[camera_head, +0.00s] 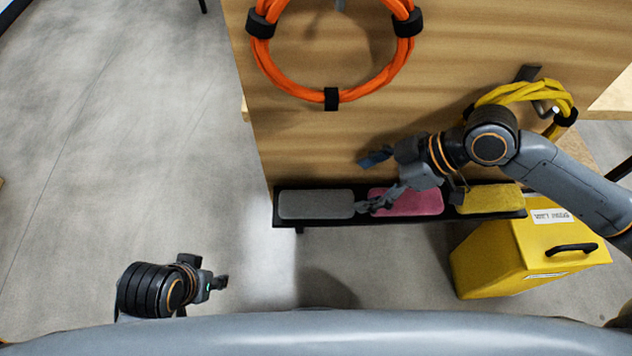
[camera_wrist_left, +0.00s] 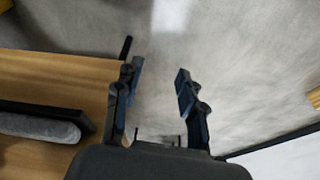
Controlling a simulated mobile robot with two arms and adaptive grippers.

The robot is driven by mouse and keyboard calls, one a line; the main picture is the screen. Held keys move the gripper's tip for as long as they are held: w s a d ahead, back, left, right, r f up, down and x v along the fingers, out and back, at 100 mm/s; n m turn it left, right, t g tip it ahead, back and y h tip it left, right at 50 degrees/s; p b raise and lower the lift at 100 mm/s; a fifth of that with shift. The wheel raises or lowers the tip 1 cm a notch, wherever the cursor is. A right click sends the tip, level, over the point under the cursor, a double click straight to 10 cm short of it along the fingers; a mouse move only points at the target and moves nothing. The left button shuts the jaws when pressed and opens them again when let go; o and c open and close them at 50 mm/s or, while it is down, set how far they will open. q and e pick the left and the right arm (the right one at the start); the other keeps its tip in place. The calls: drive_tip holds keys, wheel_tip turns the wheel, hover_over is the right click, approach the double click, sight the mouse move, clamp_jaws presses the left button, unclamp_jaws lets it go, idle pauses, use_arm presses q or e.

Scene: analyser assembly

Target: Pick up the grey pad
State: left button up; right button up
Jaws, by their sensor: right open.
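The grey pad (camera_head: 316,204) lies at the left end of a black shelf (camera_head: 300,224) fixed to the wooden panel. It also shows at the left edge of the left wrist view (camera_wrist_left: 40,127). My right gripper (camera_head: 367,183) is open and empty, just right of the grey pad, with its lower finger over the left end of the pink pad (camera_head: 418,202). My left gripper (camera_head: 222,276) is low at the left, over the floor and apart from the shelf. In the left wrist view its fingers (camera_wrist_left: 158,78) are spread with nothing between them.
A yellow pad (camera_head: 490,198) lies at the shelf's right end. An orange cable coil (camera_head: 333,97) and a yellow cable coil (camera_head: 520,92) hang on the panel (camera_head: 300,140). A yellow box (camera_head: 490,262) with a black handle stands at the lower right. The floor at the left is clear.

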sight(317, 201)
drive_tip(key=b+x, duration=0.2)
drive_tip(key=x, duration=0.5)
drive_tip(key=shift+s+a+f, duration=0.15)
drive_tip(key=shift+a, duration=0.05)
drive_tip(key=shift+a+f, duration=0.2)
drive_tip(key=shift+a, duration=0.05)
drive_tip(key=shift+a+f, duration=0.2)
drive_tip(key=b+x, duration=0.1)
drive_tip(key=x, duration=0.1)
drive_tip(key=b+x, duration=0.1)
drive_tip(key=x, duration=0.1)
drive_tip(key=shift+w+a+f, duration=0.1)
drive_tip(key=shift+w+a, duration=0.15)
drive_tip(key=shift+a, duration=0.05)
drive_tip(key=shift+a+f, duration=0.1)
use_arm(q)
drive_tip(key=w+d+r+t+h, duration=0.1)
drive_tip(key=w+d+r+t, duration=0.1)
drive_tip(key=w+t, duration=0.3)
drive_tip(key=w+d, duration=0.1)
drive_tip(key=w, duration=0.3)
drive_tip(key=shift+w+d+t, duration=0.15)
drive_tip(key=shift+w+t, duration=0.25)
use_arm(e)
drive_tip(key=shift+c, duration=0.2)
drive_tip(key=c, duration=0.9)
